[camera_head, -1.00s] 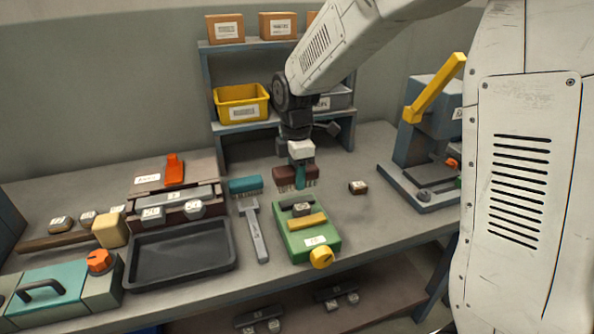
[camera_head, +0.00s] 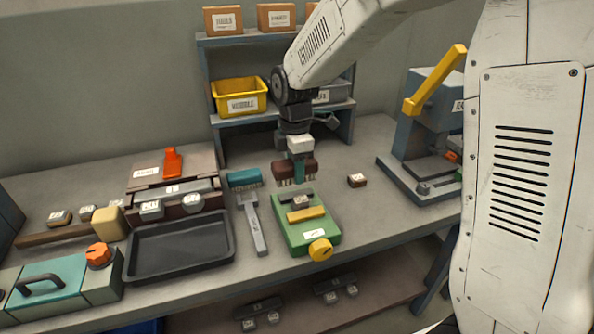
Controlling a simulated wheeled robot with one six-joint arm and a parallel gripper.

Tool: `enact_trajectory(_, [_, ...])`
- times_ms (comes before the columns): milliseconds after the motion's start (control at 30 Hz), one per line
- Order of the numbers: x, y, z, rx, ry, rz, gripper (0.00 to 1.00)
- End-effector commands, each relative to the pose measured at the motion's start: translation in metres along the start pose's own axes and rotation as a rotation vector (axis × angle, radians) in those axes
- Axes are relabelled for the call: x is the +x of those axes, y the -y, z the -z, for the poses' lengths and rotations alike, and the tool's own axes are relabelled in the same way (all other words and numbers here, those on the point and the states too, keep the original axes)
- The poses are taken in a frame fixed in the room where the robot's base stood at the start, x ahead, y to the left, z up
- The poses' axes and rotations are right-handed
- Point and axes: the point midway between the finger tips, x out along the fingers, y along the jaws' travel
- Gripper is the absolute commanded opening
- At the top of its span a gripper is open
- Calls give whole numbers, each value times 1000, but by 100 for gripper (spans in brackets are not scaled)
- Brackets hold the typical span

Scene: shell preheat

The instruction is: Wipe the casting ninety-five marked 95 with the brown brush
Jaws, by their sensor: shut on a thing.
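My gripper (camera_head: 299,173) is shut on the brown brush (camera_head: 281,170), whose bristles point down. The brush is just behind and above the green fixture (camera_head: 286,236), which has a yellow bar and a yellow knob. A small dark casting with a pale label (camera_head: 301,201) sits on this fixture, just in front of the brush. The brush looks apart from it. Another small brown casting (camera_head: 357,180) lies on the bench to the right. Several more labelled castings stand at the left. The numbers are too small to read, so I cannot tell which casting is 95.
A teal brush (camera_head: 244,180) and a grey hammer-shaped tool (camera_head: 256,225) lie left of the fixture. A black tray (camera_head: 180,248) is farther left. A press with a yellow lever (camera_head: 436,80) stands at right, and shelves with a yellow bin (camera_head: 238,89) behind.

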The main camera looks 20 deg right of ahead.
Motion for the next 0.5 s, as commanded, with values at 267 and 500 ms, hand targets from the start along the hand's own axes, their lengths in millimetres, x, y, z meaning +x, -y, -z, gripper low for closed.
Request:
enact_trajectory(267, [24, 0, -2, 4, 0, 2, 20])
enact_trajectory(500, [46, 0, -4, 6, 0, 1, 20])
